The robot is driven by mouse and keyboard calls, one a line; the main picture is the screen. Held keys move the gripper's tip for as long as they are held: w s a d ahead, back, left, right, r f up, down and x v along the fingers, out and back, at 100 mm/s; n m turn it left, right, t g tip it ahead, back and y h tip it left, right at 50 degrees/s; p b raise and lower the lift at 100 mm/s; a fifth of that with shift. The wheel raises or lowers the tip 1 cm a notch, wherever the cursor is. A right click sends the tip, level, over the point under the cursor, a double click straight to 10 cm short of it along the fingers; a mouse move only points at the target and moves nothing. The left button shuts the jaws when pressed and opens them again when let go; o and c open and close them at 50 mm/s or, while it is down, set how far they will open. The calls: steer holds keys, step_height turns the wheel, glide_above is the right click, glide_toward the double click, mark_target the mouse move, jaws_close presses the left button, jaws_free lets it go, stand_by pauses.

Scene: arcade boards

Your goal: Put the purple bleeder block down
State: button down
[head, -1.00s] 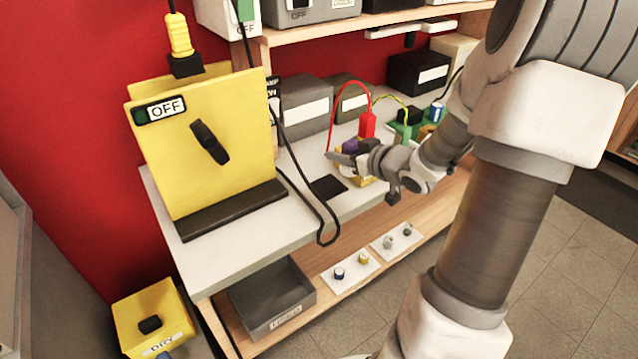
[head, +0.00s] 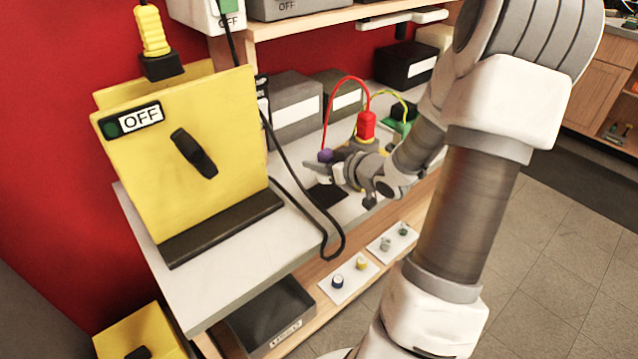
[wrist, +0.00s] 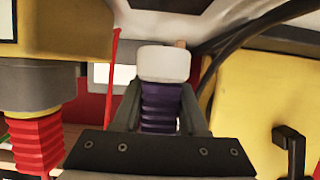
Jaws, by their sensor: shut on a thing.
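The purple bleeder block (head: 325,155) is held by my gripper (head: 316,170) over the white bench (head: 225,255), close to a black square pad (head: 328,196). In the wrist view the purple block (wrist: 160,108) is ribbed with a pale end piece, and my gripper's two fingers (wrist: 159,120) are shut on its sides. The head view does not show clearly how high it is; its lower part is hidden by my fingers.
A red plug (head: 366,126) with a red lead stands just right of my gripper. A yellow panel marked OFF (head: 225,125) stands to the left. A black cable (head: 322,225) loops over the bench's front edge. Grey boxes (head: 296,103) line the back.

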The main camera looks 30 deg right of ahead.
mark_target(319, 187)
steer(key=shift+f+b, duration=0.85)
steer(key=shift+f, duration=1.35)
steer(key=shift+f, duration=0.2)
steer(key=shift+c, duration=2.2)
jaws_free()
steer(key=shift+r, duration=0.3)
steer(key=p+v, duration=0.3)
steer(key=v, duration=0.8)
steer(key=shift+s+p, duration=0.4)
steer(key=shift+s, duration=0.05)
steer(key=shift+d, duration=0.1)
